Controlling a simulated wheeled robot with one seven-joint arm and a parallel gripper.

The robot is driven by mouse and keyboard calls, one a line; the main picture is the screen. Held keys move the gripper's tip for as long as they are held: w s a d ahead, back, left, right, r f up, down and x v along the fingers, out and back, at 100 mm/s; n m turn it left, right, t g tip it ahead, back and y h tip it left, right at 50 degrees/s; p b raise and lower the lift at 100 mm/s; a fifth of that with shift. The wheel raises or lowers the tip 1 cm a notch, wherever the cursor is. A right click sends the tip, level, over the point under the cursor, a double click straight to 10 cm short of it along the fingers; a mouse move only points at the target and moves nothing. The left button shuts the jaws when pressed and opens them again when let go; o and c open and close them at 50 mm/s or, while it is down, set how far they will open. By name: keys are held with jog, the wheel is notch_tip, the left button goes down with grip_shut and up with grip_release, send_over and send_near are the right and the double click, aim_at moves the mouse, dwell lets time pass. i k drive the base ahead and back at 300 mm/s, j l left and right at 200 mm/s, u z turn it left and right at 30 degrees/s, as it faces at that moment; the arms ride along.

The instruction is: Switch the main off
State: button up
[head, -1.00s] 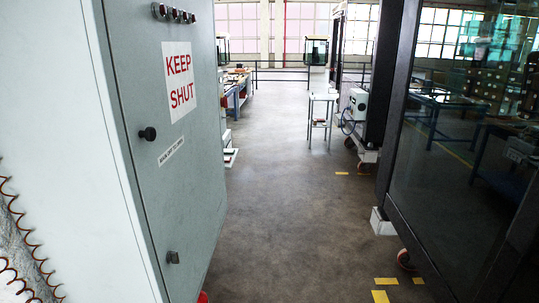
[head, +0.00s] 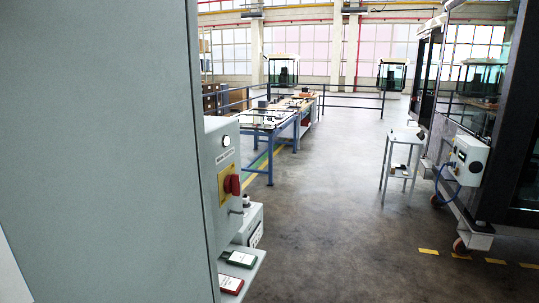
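The main switch (head: 232,184) is a red rotary handle on a yellow plate, on the side of a grey box just beyond the large grey cabinet (head: 110,150). A round white lamp (head: 226,141) and a small label, too small to read, sit above it. The exact position of the handle cannot be told from this angle. My gripper is not in view.
A small shelf (head: 256,258) below the switch holds a green-edged and a red-edged card. A small table (head: 400,150) stands mid-right. Glass cabs on wheels (head: 490,110) line the right. The floor between is clear.

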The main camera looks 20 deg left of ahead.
aim_at(231, 182)
jog(key=i, duration=0.75)
jog(key=i+u, duration=0.15)
jog(key=i, duration=0.55)
jog(key=i+l, duration=0.2)
jog(key=i, duration=0.5)
jog(key=u, duration=0.5)
jog(key=i+u, duration=0.1)
jog(key=u, duration=0.35)
jog(key=l+u, duration=0.1)
jog(key=u, duration=0.4)
jog(key=i+l+u, duration=0.1)
jog(key=u, duration=0.85)
jog(key=l+u, duration=0.15)
jog(key=u, duration=0.3)
